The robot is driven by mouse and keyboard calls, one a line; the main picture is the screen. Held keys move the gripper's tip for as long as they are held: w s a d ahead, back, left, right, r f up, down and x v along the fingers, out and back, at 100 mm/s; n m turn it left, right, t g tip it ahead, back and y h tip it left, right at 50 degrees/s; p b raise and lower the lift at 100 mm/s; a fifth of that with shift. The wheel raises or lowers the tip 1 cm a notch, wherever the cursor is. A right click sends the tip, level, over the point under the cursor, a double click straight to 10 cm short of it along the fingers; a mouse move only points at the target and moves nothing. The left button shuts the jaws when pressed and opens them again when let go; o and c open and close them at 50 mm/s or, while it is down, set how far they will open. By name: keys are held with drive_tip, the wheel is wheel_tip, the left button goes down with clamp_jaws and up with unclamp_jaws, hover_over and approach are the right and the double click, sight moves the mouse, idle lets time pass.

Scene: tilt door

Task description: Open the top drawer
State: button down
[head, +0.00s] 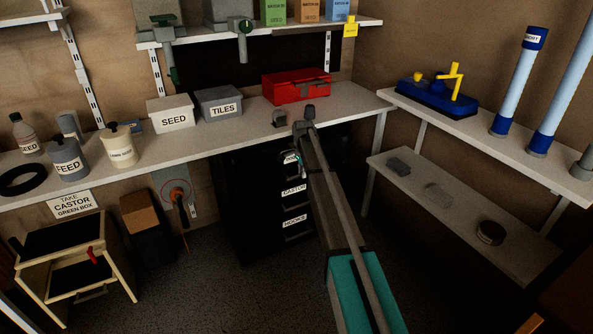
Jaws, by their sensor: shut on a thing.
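A black drawer cabinet (245,205) stands under the long workbench. Its drawers carry white labels, with CASTOR on the middle one (294,190) and HOOKS on a lower one (294,221). The top drawer (284,158) has a label partly hidden by my arm. My gripper (299,164) is at the front of the top drawer, beside that label, and is shut on what appears to be its handle. The handle itself is mostly hidden. I cannot tell whether the top drawer stands out from the cabinet.
The workbench (225,135) above holds a red toolbox (296,86), a SEED box (171,112) and a TILES box (219,104). A low shelf (455,225) is at the right. Dark floor is free before the cabinet.

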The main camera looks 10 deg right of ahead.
drive_tip(key=s+d, duration=0.4)
drive_tip(key=s, duration=0.6)
drive_tip(key=s+d, duration=0.3)
drive_tip(key=s, duration=0.8)
drive_tip(key=shift+s+d, duration=0.2)
drive_tip(key=shift+d, duration=0.2)
drive_tip(key=c, duration=0.8)
unclamp_jaws()
drive_tip(key=shift+o, duration=1)
drive_tip(key=shift+a, duration=0.1)
drive_tip(key=shift+w, duration=0.1)
drive_tip(key=shift+r, duration=0.1)
wheel_tip(320, 180, up, 9)
drive_tip(key=p, duration=0.9)
drive_tip(key=shift+r, duration=0.1)
